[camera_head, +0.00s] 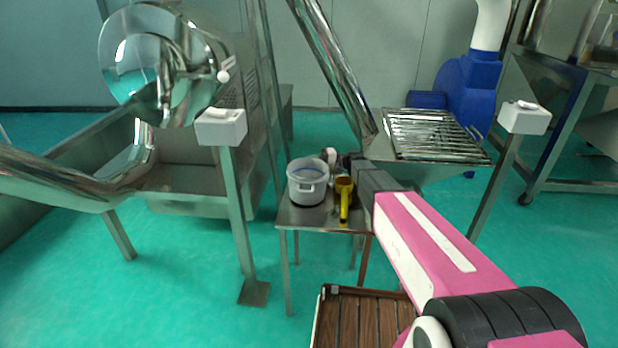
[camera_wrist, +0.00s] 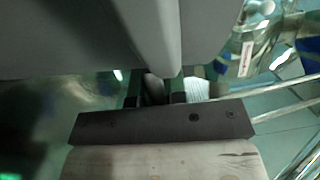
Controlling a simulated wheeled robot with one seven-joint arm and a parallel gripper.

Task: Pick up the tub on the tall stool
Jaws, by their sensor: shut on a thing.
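The tub (camera_head: 308,186) is a pale grey round bucket with an open top, upright at the left part of the tall metal stool (camera_head: 330,226). I cannot tell whether its base still touches the stool top. My gripper (camera_head: 331,160) reaches in from the right to the back right of the tub's rim and is mostly hidden by my wrist. In the wrist view the tub's grey wall (camera_wrist: 60,38) fills the upper part. My gripper (camera_wrist: 157,90) is shut there on a small grey part of the tub, between its dark fingers.
A yellow scoop (camera_head: 344,196) is on the stool right of the tub, under my wrist. A post with a white box (camera_head: 221,126) stands close left. A metal machine with a grate (camera_head: 430,134) is behind right. A brown slatted tray (camera_head: 360,318) lies low in front.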

